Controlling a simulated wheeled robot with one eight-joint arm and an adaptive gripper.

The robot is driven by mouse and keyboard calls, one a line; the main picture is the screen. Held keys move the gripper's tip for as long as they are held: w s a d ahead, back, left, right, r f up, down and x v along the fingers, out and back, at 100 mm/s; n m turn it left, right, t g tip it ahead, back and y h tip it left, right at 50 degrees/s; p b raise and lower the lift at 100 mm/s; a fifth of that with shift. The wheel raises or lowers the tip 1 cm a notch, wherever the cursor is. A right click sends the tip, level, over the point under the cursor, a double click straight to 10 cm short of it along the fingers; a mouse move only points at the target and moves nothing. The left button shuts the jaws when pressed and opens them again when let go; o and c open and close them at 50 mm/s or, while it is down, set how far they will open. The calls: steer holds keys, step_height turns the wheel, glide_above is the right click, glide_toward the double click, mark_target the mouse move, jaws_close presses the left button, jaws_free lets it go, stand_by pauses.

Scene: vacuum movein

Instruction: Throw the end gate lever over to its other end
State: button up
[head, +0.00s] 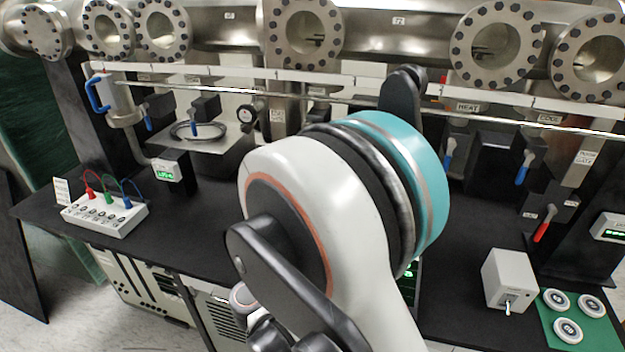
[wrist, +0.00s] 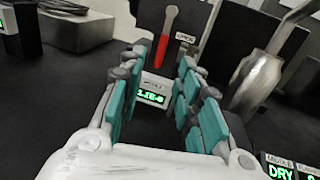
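I cannot read a label that marks the end gate lever. In the head view, a red-handled lever (head: 545,224) slants on the right side of the bench. Blue-handled levers (head: 524,167) hang along the apparatus, another (head: 448,152) to their left. In the wrist view, a lever with a red handle and pale metal upper part (wrist: 165,46) stands upright beyond my fingertips, beside a small label. My gripper (wrist: 157,77) is open, its teal-padded fingers apart with nothing held. It is clear of the red lever. In the head view my arm hides the gripper and the bench centre.
A small green-lit display box (wrist: 151,95) shows between my fingers. A tapered metal cylinder (wrist: 262,75) stands right of them. In the head view, a white box (head: 508,278) and a green mat with discs (head: 548,330) lie at right; a socket box (head: 105,213) is at left.

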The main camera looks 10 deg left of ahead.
steer(key=w, duration=0.4)
steer(key=w+a+b, duration=0.1)
steer(key=w, duration=0.4)
steer(key=w+b, duration=0.1)
steer(key=w, duration=0.3)
steer(key=shift+w+a+f, duration=0.15)
steer(key=shift+w+f, duration=0.05)
steer(key=shift+w, duration=0.1)
jaws_close()
